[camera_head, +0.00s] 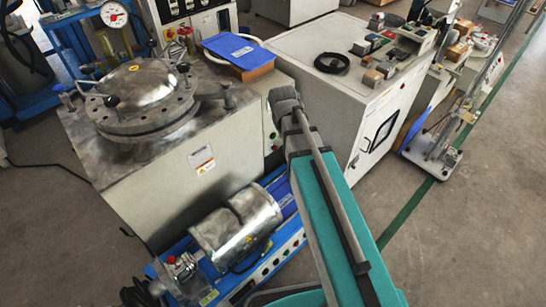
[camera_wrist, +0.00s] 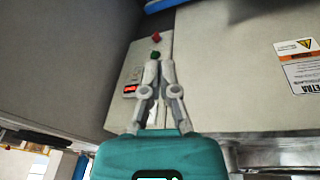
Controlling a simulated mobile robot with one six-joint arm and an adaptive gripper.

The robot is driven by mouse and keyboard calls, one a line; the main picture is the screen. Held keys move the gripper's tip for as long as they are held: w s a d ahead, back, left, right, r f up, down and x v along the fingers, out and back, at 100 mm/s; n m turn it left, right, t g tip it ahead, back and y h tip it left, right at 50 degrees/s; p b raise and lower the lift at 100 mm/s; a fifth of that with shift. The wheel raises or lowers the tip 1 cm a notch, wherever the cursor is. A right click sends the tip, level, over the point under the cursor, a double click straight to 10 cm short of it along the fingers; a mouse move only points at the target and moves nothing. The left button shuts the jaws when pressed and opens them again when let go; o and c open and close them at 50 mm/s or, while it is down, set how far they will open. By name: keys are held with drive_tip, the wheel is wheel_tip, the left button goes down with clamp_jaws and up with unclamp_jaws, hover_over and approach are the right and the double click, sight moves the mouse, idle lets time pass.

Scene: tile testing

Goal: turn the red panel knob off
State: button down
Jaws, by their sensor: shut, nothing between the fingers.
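The red knob (camera_wrist: 156,36) is small and sits on a pale control panel (camera_wrist: 138,72) in the wrist view, near the panel's upper end. A green knob (camera_wrist: 154,55) is just below it in that picture, close to my fingertips. My gripper (camera_wrist: 160,63) is shut and empty, its two fingers close together over the panel. The red knob lies beyond the fingertips, apart from them in the picture. I cannot tell whether a finger touches the green knob. In the head view my arm covers part of the panel side, and the fingers cannot be made out.
A red-lit display (camera_wrist: 130,89) is on the same panel. In the head view, a round metal vessel (camera_head: 140,95) tops the grey machine, with a blue folder (camera_head: 240,50) behind. A blue-framed motor unit (camera_head: 238,228) stands below, and a white cabinet (camera_head: 345,100) is at right.

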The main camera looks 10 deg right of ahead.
sight(275, 148)
drive_tip(key=w+a+f+n+t+b, duration=0.1)
drive_tip(key=w+a+f+b, duration=0.1)
drive_tip(key=w+f+b, duration=0.5)
drive_tip(key=w+a+f+n+t+b, duration=0.2)
drive_tip(key=w+f+b, duration=0.5)
drive_tip(key=f+b, duration=0.7)
drive_tip(key=shift+a, duration=0.15)
drive_tip(key=shift+r, duration=0.1)
drive_tip(key=shift+f+h+b, duration=0.2)
drive_tip(key=shift+h+b, duration=0.1)
drive_tip(key=shift+b, duration=0.05)
drive_tip(key=d+b+x, duration=0.2)
drive_tip(key=b+x, duration=0.8)
drive_tip(key=x, duration=0.2)
drive_tip(key=shift+w+d, duration=0.35)
drive_tip(key=shift+w, duration=0.2)
drive_tip(key=shift+w+d+f+b, duration=0.15)
drive_tip(key=shift+d+f+b, duration=0.1)
drive_tip(key=shift+b, duration=0.25)
drive_tip(key=shift+f+b, duration=0.65)
drive_tip(key=shift+b, duration=0.05)
drive_tip(key=shift+f+b, duration=0.3)
idle(0.5)
